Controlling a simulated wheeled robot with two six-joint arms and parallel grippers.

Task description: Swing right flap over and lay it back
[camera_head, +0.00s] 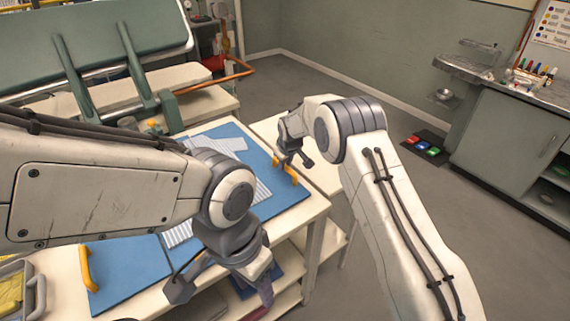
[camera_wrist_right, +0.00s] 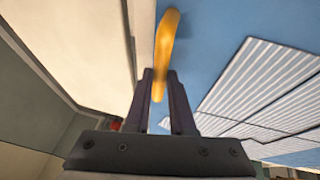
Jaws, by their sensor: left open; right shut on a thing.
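A blue folding board lies on the table, and its right flap (camera_head: 285,197) looks flat. A yellow handle (camera_head: 290,175) stands on the right flap's outer edge. My right gripper (camera_head: 293,161) is shut on this handle; in the right wrist view the yellow handle (camera_wrist_right: 166,45) runs up from between the two fingers (camera_wrist_right: 160,98). A white and grey striped garment (camera_head: 224,146) lies on the board, partly hidden by my left arm. It also shows in the right wrist view (camera_wrist_right: 262,85). My left gripper (camera_head: 222,290) is open and empty over the board's near edge.
The left flap (camera_head: 122,262) has its own yellow handle (camera_head: 86,268). A grey-handled bin (camera_head: 32,290) stands at the lower left. A green padded press (camera_head: 100,45) is behind the board.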

